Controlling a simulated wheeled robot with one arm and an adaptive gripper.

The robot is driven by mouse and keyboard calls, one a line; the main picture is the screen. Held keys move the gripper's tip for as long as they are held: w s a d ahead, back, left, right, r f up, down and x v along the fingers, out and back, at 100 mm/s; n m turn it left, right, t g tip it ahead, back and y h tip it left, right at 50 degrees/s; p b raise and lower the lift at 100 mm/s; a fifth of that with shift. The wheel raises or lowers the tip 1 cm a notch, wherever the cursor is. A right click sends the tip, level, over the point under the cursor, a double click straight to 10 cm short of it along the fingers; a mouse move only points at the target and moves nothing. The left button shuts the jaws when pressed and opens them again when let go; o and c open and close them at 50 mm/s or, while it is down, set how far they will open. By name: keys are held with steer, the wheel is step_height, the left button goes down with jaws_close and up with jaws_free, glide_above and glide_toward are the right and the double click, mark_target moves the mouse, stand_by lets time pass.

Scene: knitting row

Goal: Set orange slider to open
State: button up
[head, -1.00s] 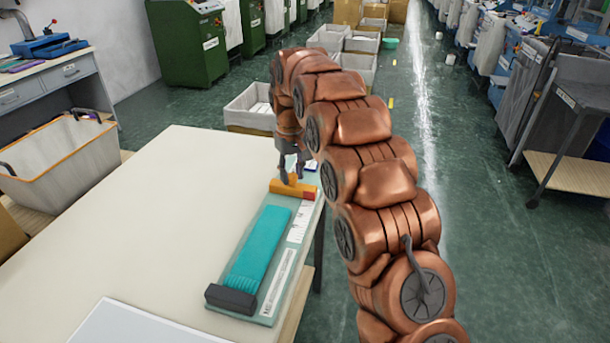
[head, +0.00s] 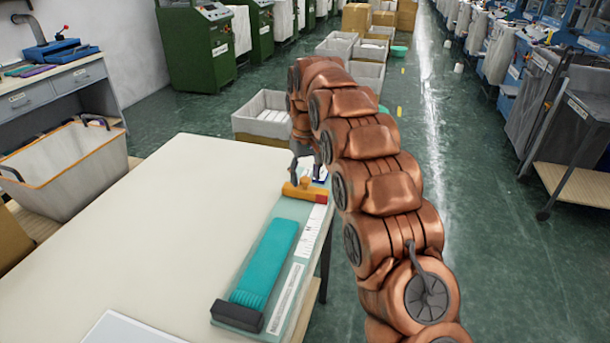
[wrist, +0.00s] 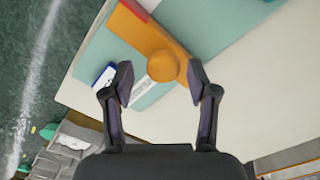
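The orange slider (head: 297,190) lies across the far end of a pale teal board on the table, with a red part (head: 321,197) at its right end. In the wrist view the slider (wrist: 140,34) has a round orange knob (wrist: 163,67) standing up from it. My gripper (head: 306,172) is just above the slider in the head view. In the wrist view my gripper (wrist: 161,82) is open, with one finger on either side of the knob and a gap to each. Nothing is held between the fingers.
A teal block (head: 264,265) with a dark end piece (head: 236,316) lies along the board, beside white label strips (head: 287,300). The cream table (head: 150,240) is mostly bare to the left. A white sheet (head: 125,330) lies at the front. Grey bins (head: 262,118) stand beyond the table.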

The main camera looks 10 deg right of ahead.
mark_target(306, 178)
steer(key=shift+r, duration=3.75)
steer(key=shift+s+r, duration=0.1)
steer(key=shift+s, duration=0.05)
steer(key=s+d+r+m+p, duration=0.1)
steer(key=s+d+r, duration=0.15)
steer(key=s, duration=0.85)
steer(key=s+d+r+m+p, duration=0.1)
steer(key=s+r+p, duration=0.15)
steer(key=s, duration=0.85)
steer(key=s+d+f+g+p, duration=0.1)
steer(key=s+f, duration=0.2)
steer(key=s, duration=1)
steer(key=s+f+m, duration=0.1)
steer(key=s+f, duration=0.2)
steer(key=s, duration=1.1)
steer(key=shift+s+d+f+m+g+p, duration=0.15)
steer(key=shift+s+d+m+g+p, duration=0.15)
steer(key=shift+d+g+p, duration=0.1)
